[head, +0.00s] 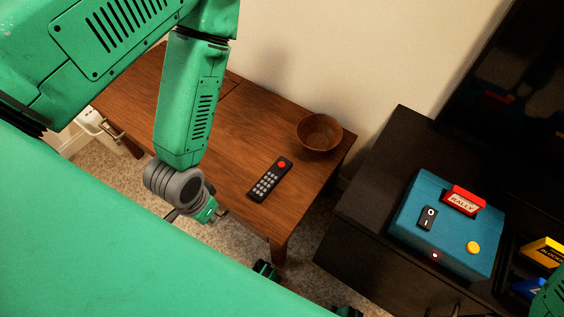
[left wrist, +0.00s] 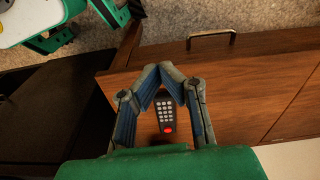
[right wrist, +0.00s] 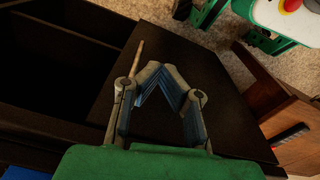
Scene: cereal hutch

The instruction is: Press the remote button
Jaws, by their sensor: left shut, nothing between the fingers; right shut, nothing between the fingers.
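The black remote (head: 269,181) lies flat on the wooden table, its red button (head: 281,164) at the end nearer the bowl. In the left wrist view the remote (left wrist: 165,108) shows framed by my fingers, its red button (left wrist: 168,130) unobstructed. My left gripper (head: 220,212) is shut and empty, left of the remote's lower end near the table's front edge; its fingertips (left wrist: 157,70) meet in a point. Whether it touches anything is unclear. My right gripper (right wrist: 160,69) is shut and empty, over the dark cabinet in the right wrist view.
A wooden bowl (head: 319,133) stands on the table behind the remote. At right, a dark cabinet (head: 385,165) holds a blue box (head: 440,225) with a red sign, a switch and a yellow button. A dark screen (head: 510,90) stands behind. The tabletop around the remote is clear.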

